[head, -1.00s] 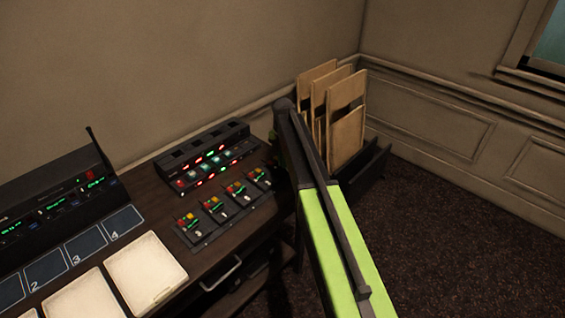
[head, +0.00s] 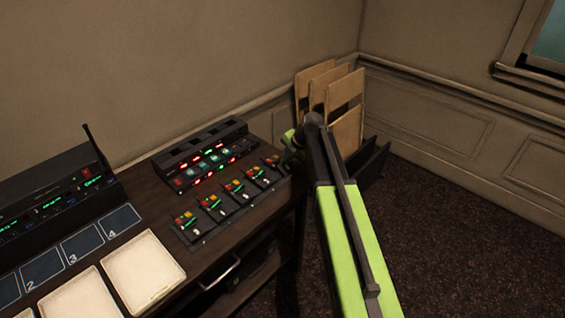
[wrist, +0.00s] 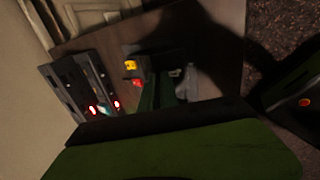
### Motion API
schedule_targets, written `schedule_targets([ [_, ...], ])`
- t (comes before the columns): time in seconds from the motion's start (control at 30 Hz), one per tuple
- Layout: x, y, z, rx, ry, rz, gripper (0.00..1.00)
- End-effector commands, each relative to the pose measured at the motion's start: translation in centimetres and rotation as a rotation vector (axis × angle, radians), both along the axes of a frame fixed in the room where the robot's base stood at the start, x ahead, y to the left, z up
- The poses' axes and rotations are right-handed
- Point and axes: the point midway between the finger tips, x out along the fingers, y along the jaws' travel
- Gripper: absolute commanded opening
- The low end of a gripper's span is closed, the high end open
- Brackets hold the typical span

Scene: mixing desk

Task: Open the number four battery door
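My gripper (head: 291,158) is at the desk's right end, close to that pack, mostly hidden behind my arm. In the wrist view a pack with yellow and red buttons (wrist: 131,66) shows above my large dark green gripper part. Shadow hides whether they touch and whether the gripper holds anything.
A black charger unit (head: 205,152) with red and green lights stands behind the packs. White trays (head: 143,270) and numbered blue squares (head: 120,220) lie to the left. Tan boards (head: 346,105) stand in a dark rack beyond my arm. Carpet (head: 440,235) is clear at right.

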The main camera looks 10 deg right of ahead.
Motion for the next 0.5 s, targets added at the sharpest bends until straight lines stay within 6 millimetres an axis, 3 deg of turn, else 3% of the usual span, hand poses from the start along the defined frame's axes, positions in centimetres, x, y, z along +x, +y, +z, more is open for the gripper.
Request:
schedule_targets([
  [0.03,-0.8,-0.5,-0.7,0.023,-0.033,-0.003,0.0],
  [0.5,-2.8,-2.0,-1.3,0.287,-0.391,-0.002,0.0],
])
